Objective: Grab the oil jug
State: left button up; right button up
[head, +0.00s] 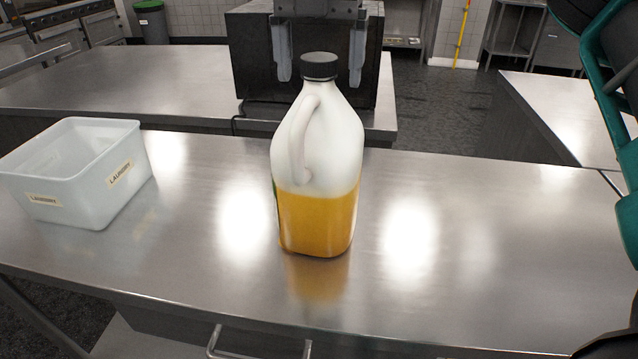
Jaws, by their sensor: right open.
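The oil jug (318,160) stands upright on the steel counter (450,250), near the middle of the head view. It is a whitish jug with a black cap (319,66), a handle on its left side and yellow-orange oil in the lower part. My right gripper (320,80) is at the top of the view, pointing down, open and empty. Its two grey fingers appear on either side of the cap, with a gap to each. I cannot tell how far above or behind the cap they are. My left gripper is not in view.
A translucent white bin (75,172) with laundry labels stands on the counter at left. A black box-like appliance (255,75) sits on another counter behind the jug. The counter right of the jug is clear. A drawer handle (258,354) shows at the front edge.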

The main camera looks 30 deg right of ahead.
jog(key=shift+f, duration=0.7)
grip_shut()
dwell(0.3)
jog(key=shift+r, duration=0.15)
